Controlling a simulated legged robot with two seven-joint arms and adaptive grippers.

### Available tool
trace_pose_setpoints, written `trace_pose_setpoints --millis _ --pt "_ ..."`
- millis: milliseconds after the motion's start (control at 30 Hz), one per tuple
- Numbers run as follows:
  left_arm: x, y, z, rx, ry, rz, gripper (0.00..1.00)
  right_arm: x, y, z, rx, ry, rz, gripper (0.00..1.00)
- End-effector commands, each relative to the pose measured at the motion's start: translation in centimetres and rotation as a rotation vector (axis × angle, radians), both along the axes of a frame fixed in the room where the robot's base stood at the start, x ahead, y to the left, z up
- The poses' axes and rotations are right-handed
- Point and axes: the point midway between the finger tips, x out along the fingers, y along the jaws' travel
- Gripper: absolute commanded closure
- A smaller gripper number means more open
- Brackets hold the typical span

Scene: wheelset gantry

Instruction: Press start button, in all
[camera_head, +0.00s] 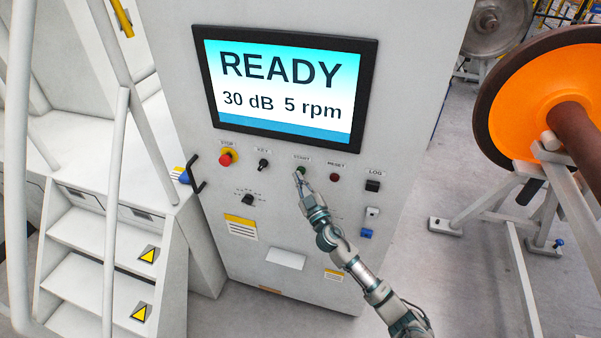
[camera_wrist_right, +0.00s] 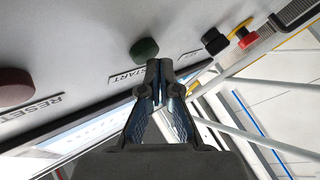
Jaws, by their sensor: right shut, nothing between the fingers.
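The green start button (camera_head: 301,169) is on the front of the white control cabinet, under the screen. The screen (camera_head: 285,85) reads READY, 30 dB, 5 rpm. My left gripper is out of view.
A red stop button (camera_head: 226,159) and a black key knob (camera_head: 263,163) are left of start. A dark red reset button (camera_head: 335,177) and a black log switch (camera_head: 373,186) are right. White stairs (camera_head: 75,235) stand left, an orange wheel (camera_head: 530,100) right.

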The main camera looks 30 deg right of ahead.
Motion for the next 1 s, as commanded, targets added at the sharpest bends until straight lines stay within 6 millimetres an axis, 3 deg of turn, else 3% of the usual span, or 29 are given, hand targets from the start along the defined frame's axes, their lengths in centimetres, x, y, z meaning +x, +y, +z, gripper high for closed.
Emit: trace_pose_setpoints --millis 1000 --pt "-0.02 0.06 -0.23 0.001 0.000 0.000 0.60 0.60 -0.72 0.02 0.000 0.000 -0.001 1.00"
